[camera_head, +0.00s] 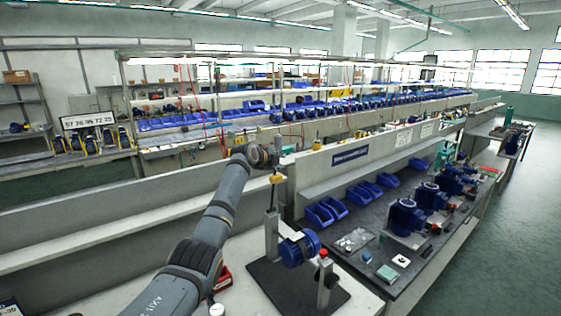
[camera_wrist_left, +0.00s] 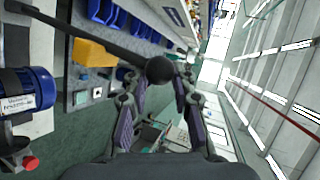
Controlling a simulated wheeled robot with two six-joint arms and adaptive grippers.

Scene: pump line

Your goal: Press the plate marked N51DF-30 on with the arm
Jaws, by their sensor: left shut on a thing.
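A blue motor (camera_head: 300,248) sits in a stand on a dark base plate (camera_head: 268,284). The motor also shows at the left edge of the left wrist view (camera_wrist_left: 36,86), with a white plate (camera_wrist_left: 16,104) on its side; its lettering is too small to read surely. Above it is the press's yellow block (camera_head: 278,179), also in the left wrist view (camera_wrist_left: 92,53). A dark lever runs past this block to a black ball knob (camera_wrist_left: 160,70). My left gripper (camera_head: 272,157) is shut on the knob, its fingers on either side. My right gripper is not in view.
A red-topped post (camera_head: 323,254) stands beside the motor. A red tray (camera_head: 222,277) lies near my left arm. The bench at right holds blue bins (camera_head: 325,211) and several blue pumps (camera_head: 405,216). Long low partitions run behind.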

